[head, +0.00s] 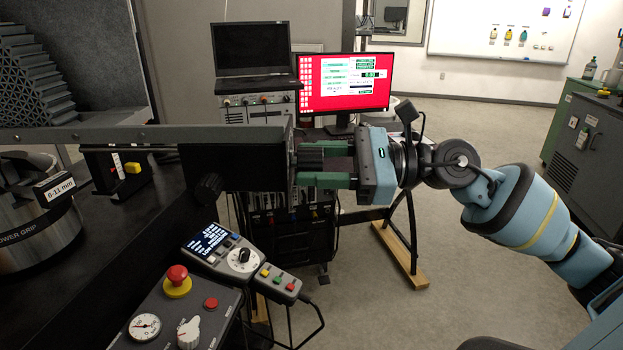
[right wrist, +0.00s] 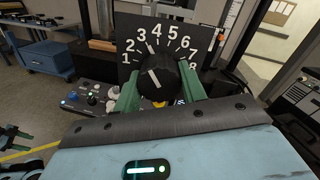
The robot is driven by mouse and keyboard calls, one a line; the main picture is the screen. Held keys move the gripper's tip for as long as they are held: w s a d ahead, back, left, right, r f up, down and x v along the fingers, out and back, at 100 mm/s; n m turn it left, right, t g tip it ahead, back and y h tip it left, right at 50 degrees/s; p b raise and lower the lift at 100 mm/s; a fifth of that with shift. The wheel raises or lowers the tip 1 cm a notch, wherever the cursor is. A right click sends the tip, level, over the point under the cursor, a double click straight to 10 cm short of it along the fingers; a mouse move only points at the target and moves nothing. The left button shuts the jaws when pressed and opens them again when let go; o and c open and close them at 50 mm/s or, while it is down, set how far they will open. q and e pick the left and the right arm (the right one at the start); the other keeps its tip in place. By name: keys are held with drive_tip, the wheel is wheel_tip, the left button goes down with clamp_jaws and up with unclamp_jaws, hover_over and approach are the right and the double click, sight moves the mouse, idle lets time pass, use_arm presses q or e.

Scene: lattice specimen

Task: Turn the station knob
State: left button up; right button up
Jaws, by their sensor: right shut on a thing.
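The station knob (right wrist: 157,78) is black with a white mark and sits in front of a black dial plate (right wrist: 128,72) numbered 1 to 8. The white mark points up and a little left, around 3 to 4; I cannot tell exactly. My right gripper (head: 322,164) is shut on the knob, with one green finger on each side in the right wrist view (right wrist: 160,98). In the head view the knob (head: 310,155) shows side-on at the end of the dark station arm. Green finger-like parts at the left edge of the right wrist view look like my left gripper (right wrist: 14,138), cut off.
A control box with a red button (head: 177,277) and a handheld pendant (head: 240,258) stand at lower left. A red-screened monitor (head: 343,82) and a laptop (head: 253,55) are behind. Open floor lies to the right.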

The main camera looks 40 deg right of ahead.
use_arm(q)
drive_tip(key=shift+w+f, duration=0.15)
drive_tip(key=shift+w, duration=0.25)
use_arm(e)
drive_tip(key=shift+n, duration=0.3)
drive_tip(key=o, duration=1)
use_arm(q)
drive_tip(key=shift+s+f, duration=0.15)
drive_tip(key=shift+s, duration=0.4)
use_arm(e)
drive_tip(key=shift+d, duration=0.1)
use_arm(q)
drive_tip(key=shift+b+x, duration=0.85)
drive_tip(key=shift+b, duration=0.4)
use_arm(e)
drive_tip(key=v, duration=0.7)
drive_tip(key=shift+s+d, duration=0.25)
drive_tip(key=shift+s, duration=0.05)
use_arm(q)
drive_tip(key=shift+s+a+f, duration=0.1)
drive_tip(key=shift+a, duration=0.05)
